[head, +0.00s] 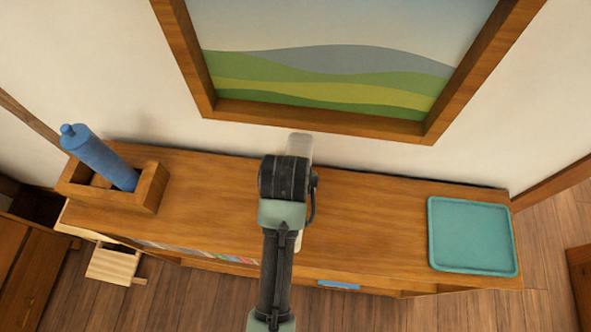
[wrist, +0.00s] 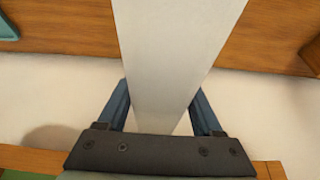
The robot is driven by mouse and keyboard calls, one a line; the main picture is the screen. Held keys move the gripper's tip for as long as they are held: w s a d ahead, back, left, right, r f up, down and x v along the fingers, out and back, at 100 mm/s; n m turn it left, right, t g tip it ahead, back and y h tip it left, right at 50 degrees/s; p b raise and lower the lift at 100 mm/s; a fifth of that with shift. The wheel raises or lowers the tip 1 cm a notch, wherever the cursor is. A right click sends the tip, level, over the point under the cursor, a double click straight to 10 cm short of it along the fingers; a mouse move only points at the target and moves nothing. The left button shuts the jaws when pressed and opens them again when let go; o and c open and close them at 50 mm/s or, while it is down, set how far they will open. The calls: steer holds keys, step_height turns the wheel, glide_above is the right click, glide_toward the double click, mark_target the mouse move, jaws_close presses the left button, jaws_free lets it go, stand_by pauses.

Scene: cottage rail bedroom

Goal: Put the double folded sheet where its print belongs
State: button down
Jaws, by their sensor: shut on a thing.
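My gripper (head: 287,180) is over the wooden shelf top, in front of the wall. In the wrist view my gripper (wrist: 160,98) has a finger on each side of a pale, plain grey-white sheet (wrist: 175,45) and is shut on it. The sheet looks long and narrow and runs away from the fingers past the shelf. In the head view, a pale end of the sheet (head: 300,145) shows beyond the gripper; my arm hides much of the rest. No print shows on the visible face, and I cannot tell how it is folded.
A teal tray (head: 432,238) lies at the shelf top's (head: 370,225) right end. A wooden box (head: 145,190) with a blue bottle-like object (head: 100,158) stands at the left. Colourful spines (head: 200,252) and a blue item (head: 338,285) show below the front edge. A framed landscape (head: 330,85) hangs behind.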

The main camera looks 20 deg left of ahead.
step_height(320, 180, down, 3)
steer(key=shift+f+p, duration=0.15)
steer(key=shift+p, duration=0.5)
steer(key=shift+w+f+p, duration=0.25)
steer(key=shift+f+p, duration=0.15)
steer(key=shift+f, duration=0.15)
steer(key=shift+f, duration=0.2)
steer(key=shift+c, duration=0.2)
jaws_free()
steer(key=shift+s, duration=0.1)
